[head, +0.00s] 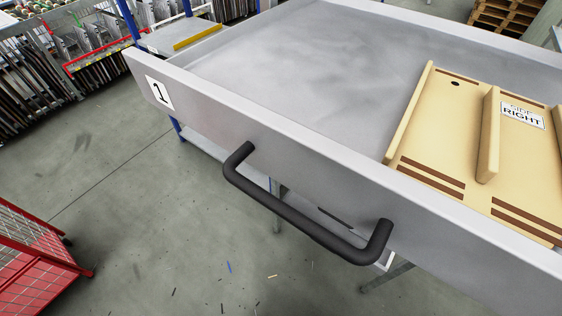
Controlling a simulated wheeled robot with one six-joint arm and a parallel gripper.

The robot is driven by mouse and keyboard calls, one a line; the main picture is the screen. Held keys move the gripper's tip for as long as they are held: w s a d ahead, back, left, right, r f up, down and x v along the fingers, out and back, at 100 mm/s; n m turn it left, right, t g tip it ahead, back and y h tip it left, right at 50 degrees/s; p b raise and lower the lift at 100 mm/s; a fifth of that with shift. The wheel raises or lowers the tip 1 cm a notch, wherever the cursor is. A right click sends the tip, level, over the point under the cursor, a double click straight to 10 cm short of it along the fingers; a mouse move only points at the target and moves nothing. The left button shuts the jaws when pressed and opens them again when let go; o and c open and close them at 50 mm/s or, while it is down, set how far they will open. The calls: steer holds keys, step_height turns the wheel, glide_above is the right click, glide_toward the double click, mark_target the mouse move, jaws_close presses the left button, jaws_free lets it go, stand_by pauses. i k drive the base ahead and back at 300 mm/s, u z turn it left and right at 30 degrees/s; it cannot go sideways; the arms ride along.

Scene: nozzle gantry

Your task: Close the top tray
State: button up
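The top tray (280,88) is a large grey metal drawer that fills the right and middle of the head view. Its front panel carries a "1" label at the left end. A black bar handle (300,222) is fixed to the outside of the front panel and stands out from it over the floor. The tray's far end runs out of the picture, so I cannot tell how far it is pulled out. My gripper is not in view, and nothing is seen touching the handle.
A tan wooden fixture (440,150) labelled "SIDE RIGHT" lies in the tray. A red mesh cart (35,265) stands at lower left. A blue-posted frame and racks (90,50) stand behind at left. Grey floor (120,190) before the tray is mostly clear, with small scraps.

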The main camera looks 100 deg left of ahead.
mark_target(314, 96)
steer(key=k, duration=0.25)
steer(key=u, duration=3.1)
steer(key=k, duration=0.6)
steer(key=u, duration=1.35)
